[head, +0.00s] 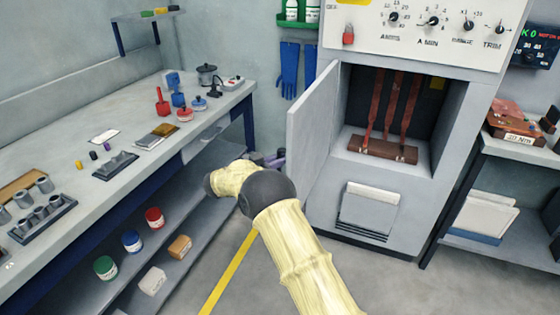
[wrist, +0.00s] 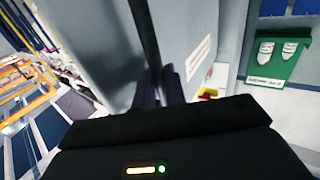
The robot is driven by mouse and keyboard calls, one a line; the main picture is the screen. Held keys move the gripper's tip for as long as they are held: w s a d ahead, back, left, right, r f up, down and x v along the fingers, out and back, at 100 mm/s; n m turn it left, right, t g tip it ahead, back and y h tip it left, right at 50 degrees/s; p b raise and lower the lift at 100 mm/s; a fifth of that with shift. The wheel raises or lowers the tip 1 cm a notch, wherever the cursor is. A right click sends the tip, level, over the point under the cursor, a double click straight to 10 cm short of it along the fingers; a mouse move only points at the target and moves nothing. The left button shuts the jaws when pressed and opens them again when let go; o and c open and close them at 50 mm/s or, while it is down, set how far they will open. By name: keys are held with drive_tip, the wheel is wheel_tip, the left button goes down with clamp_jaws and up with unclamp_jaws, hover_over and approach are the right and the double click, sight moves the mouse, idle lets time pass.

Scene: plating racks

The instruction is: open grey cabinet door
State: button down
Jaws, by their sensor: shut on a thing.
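The grey cabinet (head: 400,190) stands right of centre in the head view. Its door (head: 313,125) is hinged on the left and stands wide open, showing the dark interior with red straps and a brown block (head: 382,149). My gripper (head: 272,159) is at the outer side of the door, low near its free edge, partly hidden by my arm. In the wrist view the fingers (wrist: 160,88) are close together at a dark upright bar (wrist: 146,35) along the grey panel.
A long workbench (head: 75,135) with tools and a lower shelf (head: 200,215) runs along the left, close to my gripper. A side rack (head: 490,220) stands right of the cabinet. Blue gloves (head: 288,72) hang behind the door. The floor in front is clear.

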drive_tip(key=shift+r, duration=0.1)
drive_tip(key=c, duration=1.5)
unclamp_jaws()
drive_tip(key=shift+c, duration=0.2)
drive_tip(key=shift+a, duration=0.1)
drive_tip(key=v, duration=1.7)
drive_tip(key=shift+a, duration=0.1)
